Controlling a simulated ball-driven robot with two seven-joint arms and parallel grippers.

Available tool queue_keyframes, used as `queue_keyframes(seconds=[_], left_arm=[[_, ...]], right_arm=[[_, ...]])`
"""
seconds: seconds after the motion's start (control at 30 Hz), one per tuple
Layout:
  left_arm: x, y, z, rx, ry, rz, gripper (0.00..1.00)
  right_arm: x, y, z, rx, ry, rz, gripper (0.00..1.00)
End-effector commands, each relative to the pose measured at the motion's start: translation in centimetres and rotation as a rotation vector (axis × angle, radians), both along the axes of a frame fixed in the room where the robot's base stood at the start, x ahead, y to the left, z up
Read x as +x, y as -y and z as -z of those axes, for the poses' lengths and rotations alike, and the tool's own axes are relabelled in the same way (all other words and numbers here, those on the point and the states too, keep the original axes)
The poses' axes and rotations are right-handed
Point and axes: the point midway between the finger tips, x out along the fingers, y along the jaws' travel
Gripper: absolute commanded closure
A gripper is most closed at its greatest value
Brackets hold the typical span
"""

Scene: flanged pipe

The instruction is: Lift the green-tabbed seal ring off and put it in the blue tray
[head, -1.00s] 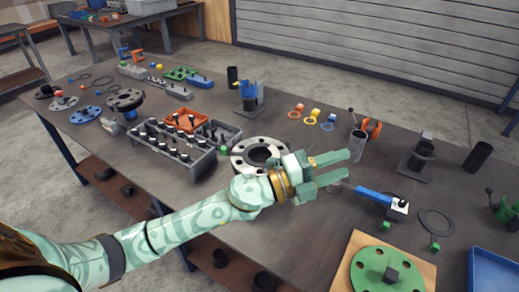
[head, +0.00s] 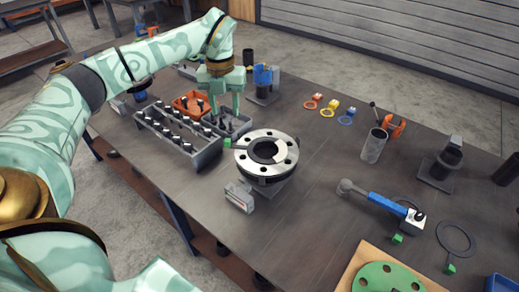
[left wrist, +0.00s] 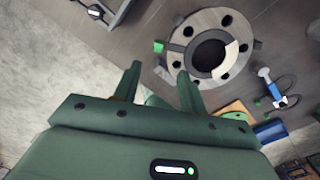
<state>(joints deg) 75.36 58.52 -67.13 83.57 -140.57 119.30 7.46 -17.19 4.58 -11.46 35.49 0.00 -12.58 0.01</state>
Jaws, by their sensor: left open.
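The pipe flange (head: 283,143) stands on the table, a pale bolt-holed disc with a dark central bore. A green tab (head: 228,143) sticks out at its left edge; I cannot tell how much of its seal ring shows. The flange (left wrist: 188,40) and tab (left wrist: 158,46) also show in the left wrist view. My left gripper (head: 225,108) is open and empty, pointing down behind and left of the flange, apart from it. Its fingers (left wrist: 158,72) show in the wrist view. The blue tray (head: 502,284) is cut off at the bottom right corner. My right gripper is out of view.
A grey bolt tray (head: 207,152) and an orange tray (head: 183,101) stand left of the flange. A small grey block (head: 239,197) lies before it. A blue-handled tool (head: 386,203) and a dark green-tabbed ring (head: 455,224) lie right. Table between flange and tool is clear.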

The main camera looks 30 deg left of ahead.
Motion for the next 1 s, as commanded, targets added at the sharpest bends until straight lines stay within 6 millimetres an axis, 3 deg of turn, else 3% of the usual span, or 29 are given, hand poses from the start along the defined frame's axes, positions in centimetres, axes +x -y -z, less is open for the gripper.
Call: queue_keyframes(seconds=[0.03,0.13,0.43,0.63,0.97,1.0], left_arm=[[0.0,0.1,1.8,-0.001,-0.004,0.001,0.58],[-0.1,0.1,3.9,-0.002,-0.004,0.002,0.58],[-0.1,0.0,6.8,-0.002,0.0,0.003,0.58],[-0.5,-0.2,10.1,-0.003,-0.001,0.003,0.58],[-0.4,-0.1,11.0,-0.002,0.003,0.004,0.58],[-0.4,-0.2,11.0,-0.002,0.003,0.004,0.67]], right_arm=[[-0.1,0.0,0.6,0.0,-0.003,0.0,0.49],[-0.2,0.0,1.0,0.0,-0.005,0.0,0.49],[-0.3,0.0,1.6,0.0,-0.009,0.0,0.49],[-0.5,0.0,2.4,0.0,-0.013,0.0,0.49],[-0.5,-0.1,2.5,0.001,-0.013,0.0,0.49],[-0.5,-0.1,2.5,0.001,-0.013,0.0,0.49]])
